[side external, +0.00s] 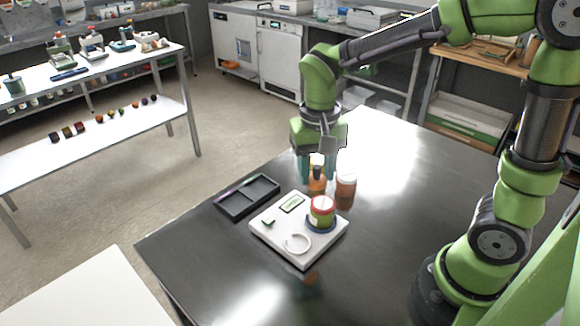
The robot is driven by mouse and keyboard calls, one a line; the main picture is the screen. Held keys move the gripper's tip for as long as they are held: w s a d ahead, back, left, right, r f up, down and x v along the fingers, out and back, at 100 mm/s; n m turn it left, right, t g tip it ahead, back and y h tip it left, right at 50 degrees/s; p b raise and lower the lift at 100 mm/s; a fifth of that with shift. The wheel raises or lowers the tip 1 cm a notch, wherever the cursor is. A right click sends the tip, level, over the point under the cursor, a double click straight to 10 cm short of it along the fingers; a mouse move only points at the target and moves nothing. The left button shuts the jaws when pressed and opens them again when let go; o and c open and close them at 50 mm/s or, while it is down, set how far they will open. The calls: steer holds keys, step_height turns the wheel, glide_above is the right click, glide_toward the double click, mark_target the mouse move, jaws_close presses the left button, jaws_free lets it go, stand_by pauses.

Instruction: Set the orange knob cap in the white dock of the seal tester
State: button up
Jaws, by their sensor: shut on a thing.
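The seal tester (270,236) is a white plate on the dark table with a small display and a green button. Its white dock (298,243) is a ring near the front and looks empty. A red and green round piece (322,208) sits on a dark blue dock at its right. My gripper (318,172) points down with teal fingers, behind the tester in the picture. It is shut on a small orange-yellow piece (317,158), seemingly the orange knob cap, partly hidden between the fingers. The gripper is apart from the white dock.
An amber bottle with a dark top (317,184) shows just below the fingers. A dark divided tray (246,196) lies left of the tester. The table's right side is clear.

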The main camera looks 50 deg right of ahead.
steer(key=a+f+n, duration=0.4)
steer(key=a+f, duration=0.2)
glide_above(297, 245)
steer(key=shift+f, duration=2.75)
steer(key=shift+f, duration=0.65)
steer(key=o, duration=1.3)
steer(key=shift+r, duration=0.1)
steer(key=shift+r, duration=3.9)
